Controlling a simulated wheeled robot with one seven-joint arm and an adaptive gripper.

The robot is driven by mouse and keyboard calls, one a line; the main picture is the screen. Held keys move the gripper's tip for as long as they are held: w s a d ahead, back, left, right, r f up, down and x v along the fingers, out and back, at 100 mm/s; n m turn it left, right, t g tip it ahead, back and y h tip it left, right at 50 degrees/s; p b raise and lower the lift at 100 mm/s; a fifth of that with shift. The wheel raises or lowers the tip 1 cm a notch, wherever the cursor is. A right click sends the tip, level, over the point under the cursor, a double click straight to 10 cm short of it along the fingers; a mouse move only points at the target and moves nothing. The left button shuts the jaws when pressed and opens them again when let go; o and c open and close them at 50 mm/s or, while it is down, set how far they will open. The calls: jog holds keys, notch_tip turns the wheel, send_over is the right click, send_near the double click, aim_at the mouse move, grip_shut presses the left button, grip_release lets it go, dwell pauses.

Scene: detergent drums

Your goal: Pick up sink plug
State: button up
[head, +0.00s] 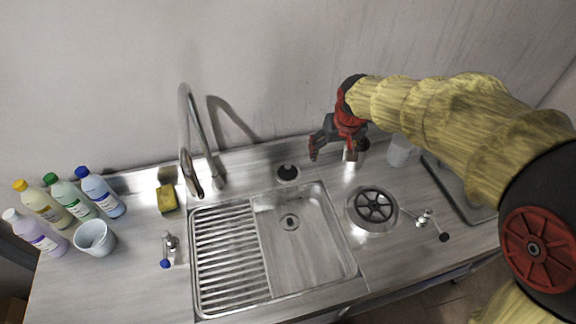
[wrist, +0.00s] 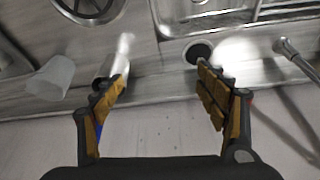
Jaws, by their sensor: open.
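The sink plug (head: 288,171) looks like a small black round piece with a pale rim, lying on the steel counter behind the basin. It also shows in the wrist view (wrist: 199,52), just beyond the tip of the right finger. My gripper (head: 331,152) hangs above the back of the counter, to the right of the plug in the head view. In the wrist view my gripper (wrist: 162,80) is open with nothing between its fingers. A small metal cylinder (wrist: 112,62) stands by the left fingertip, partly hidden by it.
The basin (head: 322,255) lies in front of the plug. The tall tap (head: 184,130) rises to the left, beside a yellow sponge (head: 167,198). A round burner (head: 373,206) and a translucent cup (head: 399,150) are on the right. Several bottles stand far left. The wall is close behind.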

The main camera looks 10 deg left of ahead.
jog(key=w+a+f+n+p, duration=0.1)
jog(key=w+a+f+p, duration=0.1)
jog(key=w+a+f, duration=0.45)
jog(key=g+p, duration=0.1)
send_over(288, 166)
jog(key=s, duration=0.1)
jog(key=shift+n, duration=0.4)
jog(key=f, duration=0.8)
jog(key=shift+d, duration=0.3)
jog(key=x, duration=0.6)
jog(key=shift+s+a+b, duration=0.1)
jog(key=shift+s+b, duration=0.05)
jog(key=shift+b, duration=0.25)
jog(key=shift+c, duration=1)
jog(key=c, duration=1)
